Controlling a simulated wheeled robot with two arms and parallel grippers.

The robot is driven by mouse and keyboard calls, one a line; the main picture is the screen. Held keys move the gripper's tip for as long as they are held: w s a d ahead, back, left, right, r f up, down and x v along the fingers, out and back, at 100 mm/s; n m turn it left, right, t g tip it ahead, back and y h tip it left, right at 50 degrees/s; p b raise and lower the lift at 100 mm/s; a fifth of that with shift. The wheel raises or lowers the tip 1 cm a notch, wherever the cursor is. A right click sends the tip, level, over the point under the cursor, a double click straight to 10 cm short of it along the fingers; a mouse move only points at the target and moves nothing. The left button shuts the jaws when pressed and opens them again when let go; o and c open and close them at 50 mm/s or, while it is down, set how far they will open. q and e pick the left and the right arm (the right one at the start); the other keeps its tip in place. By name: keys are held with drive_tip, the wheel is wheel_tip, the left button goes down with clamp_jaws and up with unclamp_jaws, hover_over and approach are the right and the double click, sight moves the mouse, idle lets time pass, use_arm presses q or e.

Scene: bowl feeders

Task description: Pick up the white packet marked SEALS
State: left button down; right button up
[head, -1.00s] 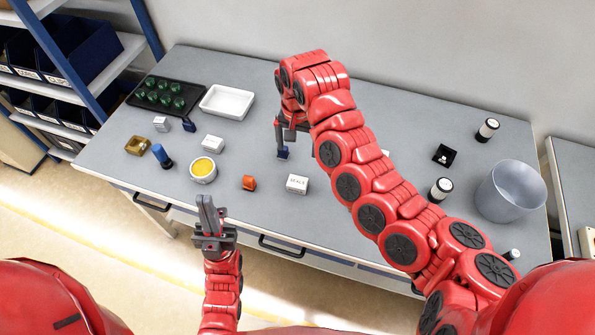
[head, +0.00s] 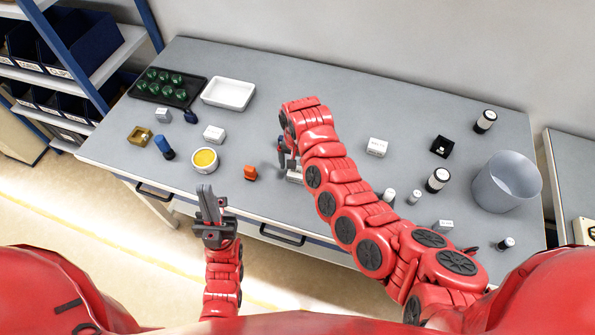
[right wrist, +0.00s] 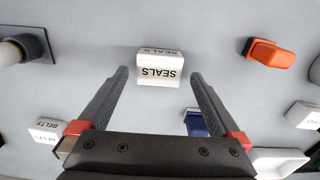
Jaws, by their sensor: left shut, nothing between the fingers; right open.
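The white packet marked SEALS (right wrist: 158,70) lies on the table and shows whole in the right wrist view, just ahead of and between the fingertips. In the head view the same packet (head: 293,176) is partly hidden by my right arm. My right gripper (head: 287,165) is open above the table beside the packet, and its fingers (right wrist: 159,76) hold nothing. My left gripper (head: 206,190) is shut and empty in front of the table's front edge.
An orange part (head: 250,173) and a yellow-filled cup (head: 204,159) stand left of the packet. A blue item (right wrist: 195,122) lies near one right finger. A BELTS packet (right wrist: 47,131), a white tray (head: 228,93) and a grey bin (head: 506,181) are farther off.

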sight(298, 171)
wheel_tip(298, 171, down, 2)
drive_tip(key=shift+s+f+p, duration=0.1)
drive_tip(key=shift+f+p, duration=0.15)
drive_tip(key=shift+p, duration=0.15)
drive_tip(key=shift+f, duration=0.45)
drive_tip(key=shift+c, duration=0.2)
drive_tip(key=c, duration=1.3)
drive_tip(key=shift+r, duration=0.25)
